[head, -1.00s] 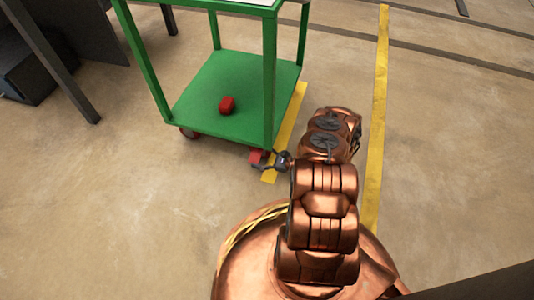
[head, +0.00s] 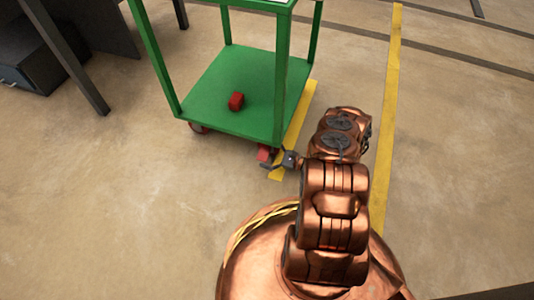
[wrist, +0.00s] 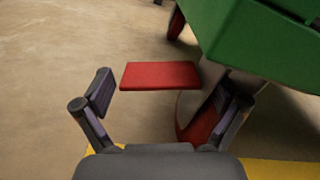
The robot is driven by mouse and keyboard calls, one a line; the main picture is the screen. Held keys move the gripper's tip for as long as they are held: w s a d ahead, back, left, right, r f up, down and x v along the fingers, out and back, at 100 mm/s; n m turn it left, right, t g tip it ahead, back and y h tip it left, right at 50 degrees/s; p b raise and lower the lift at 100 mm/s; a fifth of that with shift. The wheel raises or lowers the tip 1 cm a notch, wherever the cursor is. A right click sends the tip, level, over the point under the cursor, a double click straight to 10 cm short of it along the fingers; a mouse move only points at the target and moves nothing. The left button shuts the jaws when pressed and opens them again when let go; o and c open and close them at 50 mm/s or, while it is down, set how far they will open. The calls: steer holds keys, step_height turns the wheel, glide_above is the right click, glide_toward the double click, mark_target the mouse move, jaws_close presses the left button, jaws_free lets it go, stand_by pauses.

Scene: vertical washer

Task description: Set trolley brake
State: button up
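The green trolley (head: 235,88) stands ahead of me, with a red caster (head: 264,153) under its near right corner. In the wrist view, a flat red plate (wrist: 160,75), which looks like the brake pedal, sticks out beside the trolley's green lower deck (wrist: 265,40). My gripper (head: 272,161) is low beside that corner. In the wrist view, my gripper (wrist: 160,98) is open, with the plate lying across the gap just beyond the fingertips. Part of the red wheel (wrist: 196,122) shows behind the right finger. I cannot tell whether anything touches.
A small red object (head: 236,101) lies on the trolley's lower deck. Another red wheel (head: 198,127) shows at the near left corner. A dark table leg (head: 75,70) stands left. Yellow floor lines (head: 389,100) run at right. The floor at front left is clear.

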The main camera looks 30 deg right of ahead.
steer(key=shift+d, duration=0.1)
steer(key=v, duration=1.2)
stand_by(0.4)
